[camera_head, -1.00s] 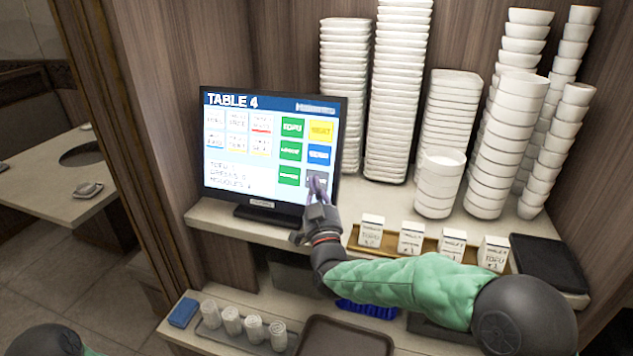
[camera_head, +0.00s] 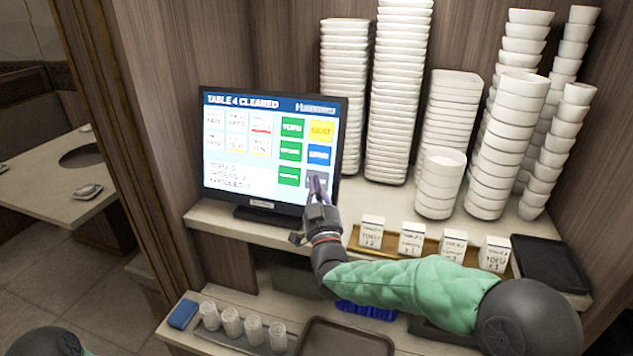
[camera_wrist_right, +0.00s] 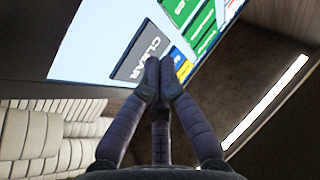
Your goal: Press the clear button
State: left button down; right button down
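The touch screen (camera_head: 268,150) stands on the shelf, and its header reads "TABLE 4 CLEARED" or close to it. The grey clear button (camera_head: 317,178) is at the screen's lower right, partly covered by my right gripper (camera_head: 317,190). In the right wrist view the button reads "CLEAR" (camera_wrist_right: 141,52). The fingertips of my right gripper (camera_wrist_right: 160,75) are together and empty, over the button's edge. I cannot tell whether they touch the glass. My left gripper is not in view.
White tubs with labels (camera_head: 412,238) stand in a tray right of my right wrist. Tall stacks of white plates (camera_head: 398,100) and bowls (camera_head: 512,120) rise behind. A lower shelf holds cups (camera_head: 232,320) and a brown tray (camera_head: 345,338).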

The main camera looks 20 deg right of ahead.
jog(key=shift+s+a+r, duration=0.15)
jog(key=shift+s+a, duration=0.15)
jog(key=shift+s, duration=0.2)
jog(key=s+a, duration=0.1)
jog(key=s, duration=0.1)
jog(key=s+a+r, duration=0.1)
jog(key=s, duration=0.1)
jog(key=shift+a+r, duration=0.2)
jog(key=shift+a, duration=0.15)
dwell(0.7)
